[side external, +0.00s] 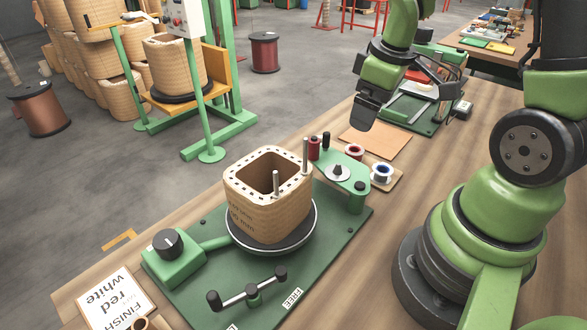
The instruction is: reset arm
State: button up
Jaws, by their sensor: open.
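My gripper (364,115) is at the end of the green arm, in the upper right of the side external view. It hangs above the workbench, behind the winding fixture, and holds nothing that I can see. Its fingers are partly hidden by their own angle. A square wooden coil former (268,215) with a hollow middle stands upright on the round turntable of the green winding fixture (330,262). Two light pins stand up at its right rim. My gripper is apart from the former, up and to its right.
A brown board (374,141) lies below my gripper. A green-based device (420,108) stands behind. A black knob (168,243), a crank handle (248,290) and a paper sign (108,302) are at the front.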

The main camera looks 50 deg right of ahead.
jog(key=s+a+r+m+t+y, duration=0.2)
jog(key=s+a+r+m+t, duration=0.3)
jog(key=a+r, duration=0.8)
jog(key=s+r, duration=0.1)
jog(key=s, duration=0.2)
jog(key=shift+s+m+y, duration=0.2)
jog(key=shift+m+y, duration=0.1)
jog(key=shift+y, duration=0.1)
